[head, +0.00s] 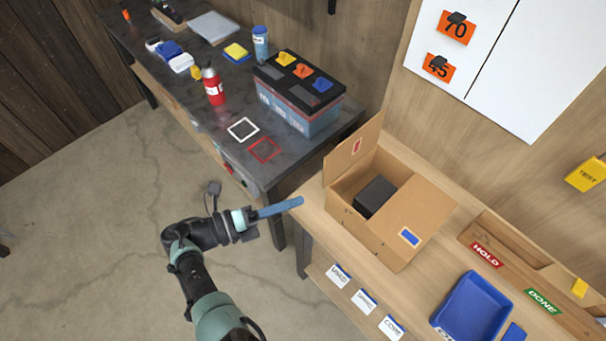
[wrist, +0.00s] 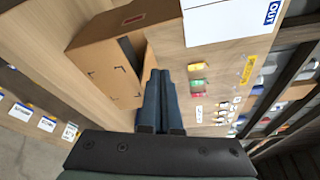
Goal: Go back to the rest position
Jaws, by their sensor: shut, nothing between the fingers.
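My gripper (head: 296,202) is shut and empty in the head view. Its blue fingers point right, near the left edge of the wooden bench, apart from the cardboard box. In the wrist view my gripper's fingers (wrist: 160,75) lie side by side with nothing between them. The open cardboard box (head: 382,252) stands on the wooden bench with a dark block (head: 375,196) inside it. The box also shows in the wrist view (wrist: 100,65), beyond the fingers.
A blue tray (head: 472,308) sits on the wooden bench (head: 318,222) at right. Open floor (head: 120,230) lies around my arm at left.

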